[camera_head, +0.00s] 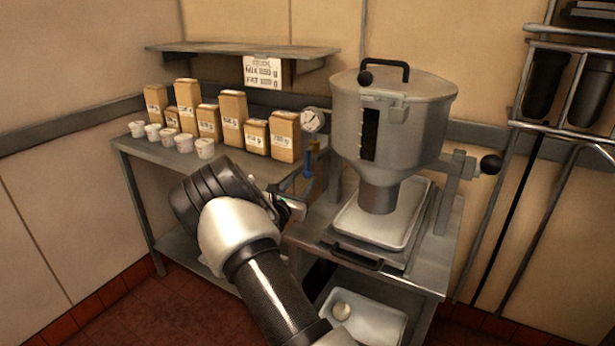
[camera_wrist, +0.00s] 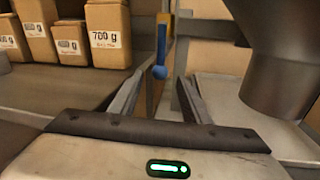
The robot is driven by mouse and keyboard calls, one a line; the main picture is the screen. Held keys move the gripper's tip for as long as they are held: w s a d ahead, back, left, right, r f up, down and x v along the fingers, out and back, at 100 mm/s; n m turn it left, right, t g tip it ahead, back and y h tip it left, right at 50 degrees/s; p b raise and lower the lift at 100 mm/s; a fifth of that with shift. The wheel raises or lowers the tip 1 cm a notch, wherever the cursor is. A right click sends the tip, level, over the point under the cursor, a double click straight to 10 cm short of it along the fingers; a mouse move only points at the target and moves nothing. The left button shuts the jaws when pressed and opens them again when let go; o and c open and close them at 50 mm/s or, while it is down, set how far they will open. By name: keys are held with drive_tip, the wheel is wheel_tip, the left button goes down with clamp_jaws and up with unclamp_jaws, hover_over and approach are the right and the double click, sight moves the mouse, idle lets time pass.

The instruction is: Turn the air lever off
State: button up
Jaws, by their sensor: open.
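The air lever, a blue handle with a rounded end, hangs down at the left side of the steel hopper machine in the head view (camera_head: 308,166). It also shows in the wrist view (camera_wrist: 161,55), pointing downward beyond the fingertips. My gripper (camera_wrist: 158,92) is open, with its two fingers apart and the lever in line with the gap between them. No contact with the lever is visible. In the head view my gripper (camera_head: 293,206) is below and slightly left of the lever, partly hidden by my wrist. A round gauge (camera_head: 312,120) sits above the lever.
The steel hopper (camera_head: 390,115) stands just right, above a shallow tray (camera_head: 350,222). Several brown boxes (camera_head: 232,122) and white cups (camera_head: 205,148) stand on the left table. A shelf (camera_head: 240,50) is on the back wall. A pan (camera_head: 375,322) is underneath.

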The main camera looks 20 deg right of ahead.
sight(306, 176)
drive_tip(key=x, duration=0.6)
drive_tip(key=shift+w+d, duration=0.2)
drive_tip(key=shift+d, duration=0.1)
clamp_jaws()
